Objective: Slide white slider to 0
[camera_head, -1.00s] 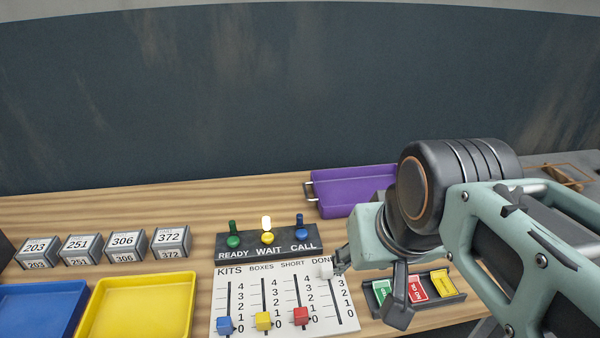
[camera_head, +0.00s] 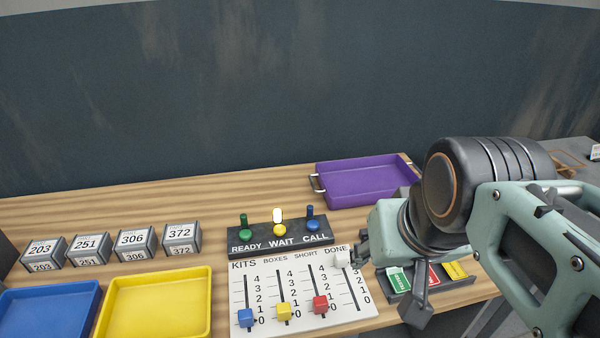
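The white slider (camera_head: 341,259) is at the upper end of the DONE track on the white slider panel (camera_head: 262,292), near the 4 end. The slot below it, beside the numbers, is bare. My gripper (camera_head: 359,250) is just right of the white slider, close to it. Whether they touch cannot be seen. The fingers are small and partly hidden by my wrist, so their opening is unclear. The blue slider (camera_head: 245,317), yellow slider (camera_head: 284,311) and red slider (camera_head: 320,304) sit low on their tracks, near 0.
A switch box (camera_head: 262,246) marked READY, WAIT and CALL stands behind the panel. A card tray (camera_head: 463,286) lies right of the panel, partly behind my arm. A purple tray (camera_head: 360,184) is behind; yellow (camera_head: 155,305) and blue (camera_head: 48,308) trays lie left.

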